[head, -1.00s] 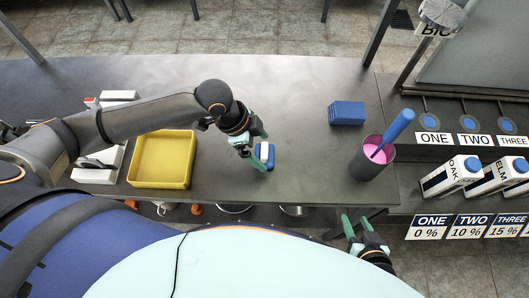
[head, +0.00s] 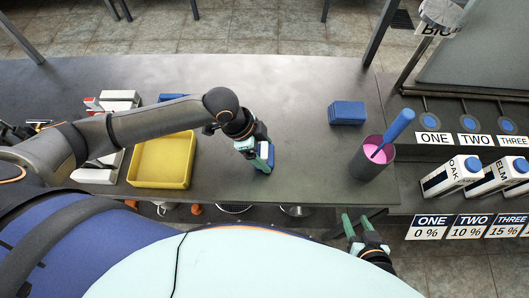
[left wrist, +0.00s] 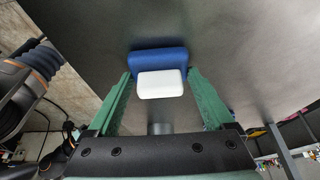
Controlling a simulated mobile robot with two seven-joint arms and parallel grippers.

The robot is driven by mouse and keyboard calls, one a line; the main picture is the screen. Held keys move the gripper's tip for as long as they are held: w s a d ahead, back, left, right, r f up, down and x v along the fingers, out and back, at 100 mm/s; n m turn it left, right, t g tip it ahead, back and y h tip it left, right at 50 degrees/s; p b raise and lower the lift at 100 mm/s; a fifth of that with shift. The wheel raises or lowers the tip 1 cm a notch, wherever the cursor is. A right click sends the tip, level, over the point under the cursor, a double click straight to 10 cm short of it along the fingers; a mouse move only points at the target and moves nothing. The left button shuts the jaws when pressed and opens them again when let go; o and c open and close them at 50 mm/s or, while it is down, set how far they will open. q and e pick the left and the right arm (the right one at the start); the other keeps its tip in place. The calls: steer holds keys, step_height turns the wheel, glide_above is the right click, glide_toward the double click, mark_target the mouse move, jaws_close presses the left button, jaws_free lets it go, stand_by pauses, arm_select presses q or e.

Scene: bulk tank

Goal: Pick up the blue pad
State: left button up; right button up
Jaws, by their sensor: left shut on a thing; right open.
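A blue pad with a white upper part (head: 271,155) is at the front middle of the counter, partly hidden by my left gripper. My left gripper (head: 258,157) is over it, shut on it with a finger at each side. In the left wrist view the blue pad (left wrist: 158,62) lies between the green fingers (left wrist: 162,85), its white part facing the camera. I cannot tell whether it still touches the counter. My right gripper (head: 357,222) is open and empty, in front of the counter's front edge.
A yellow tray (head: 161,185) stands left of the pad. A stack of blue blocks (head: 347,113) and a grey cup (head: 372,171) with pink contents and a blue-handled tool (head: 399,126) stand to the right. Cartons (head: 452,177) are at far right. The counter's back middle is clear.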

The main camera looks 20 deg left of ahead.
mark_target(264, 149)
arm_select(q)
steer(key=shift+c, duration=0.3)
step_height(264, 149, up, 10)
steer(key=shift+r+p, duration=0.1)
steer(key=shift+p, duration=0.2)
steer(key=o, duration=0.8)
steer(key=shift+c, duration=0.2)
steer(key=c, duration=0.6)
